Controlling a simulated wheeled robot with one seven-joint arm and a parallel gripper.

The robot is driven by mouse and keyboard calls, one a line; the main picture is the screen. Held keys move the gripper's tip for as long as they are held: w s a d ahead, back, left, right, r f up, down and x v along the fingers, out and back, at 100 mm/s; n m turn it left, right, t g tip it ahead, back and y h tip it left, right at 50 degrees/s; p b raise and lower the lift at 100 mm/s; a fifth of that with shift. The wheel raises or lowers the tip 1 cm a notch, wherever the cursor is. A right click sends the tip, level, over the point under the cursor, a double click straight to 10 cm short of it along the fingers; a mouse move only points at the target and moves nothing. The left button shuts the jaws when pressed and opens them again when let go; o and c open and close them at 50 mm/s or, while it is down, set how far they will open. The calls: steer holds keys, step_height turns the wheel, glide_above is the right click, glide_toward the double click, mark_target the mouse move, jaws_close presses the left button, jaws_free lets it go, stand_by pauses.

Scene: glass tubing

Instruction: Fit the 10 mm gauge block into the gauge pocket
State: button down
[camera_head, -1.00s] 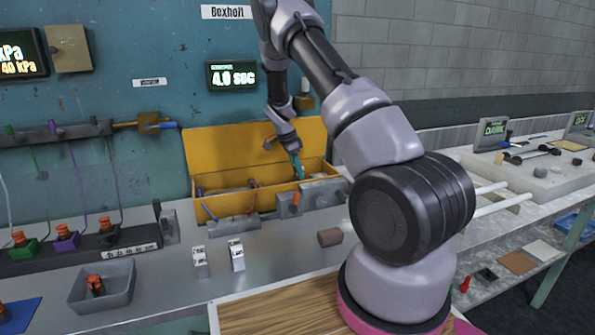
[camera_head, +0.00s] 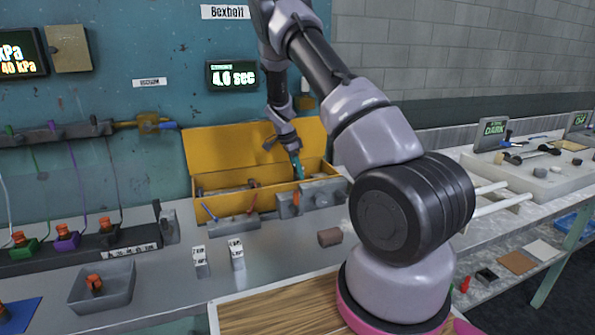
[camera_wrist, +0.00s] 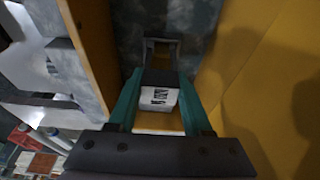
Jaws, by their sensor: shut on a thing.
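My gripper (camera_head: 297,172) reaches down into the open yellow box at the back of the bench. In the wrist view its two teal fingers (camera_wrist: 160,104) are shut on a small white block (camera_wrist: 158,97) with dark print, which I cannot read well enough to confirm as the 10 mm gauge block. A small dark grey frame with raised sides (camera_wrist: 161,45) stands beyond the fingertips in the wrist view. It may be the gauge pocket, but I cannot tell for sure, nor whether the block touches it. The held block is not clearly visible in the head view.
The yellow box (camera_head: 207,211) has walls close around my gripper. Two white labelled blocks (camera_head: 199,261) (camera_head: 236,253) stand on the bench in front. A grey tray (camera_head: 103,290) sits at front left.

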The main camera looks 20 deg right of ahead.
steer(key=shift+f, duration=0.4)
steer(key=shift+f, duration=0.5)
steer(key=shift+f, duration=0.35)
steer(key=shift+c, duration=1.3)
jaws_free()
steer(key=v, duration=1)
steer(key=shift+r, duration=0.35)
steer(key=shift+r, duration=0.1)
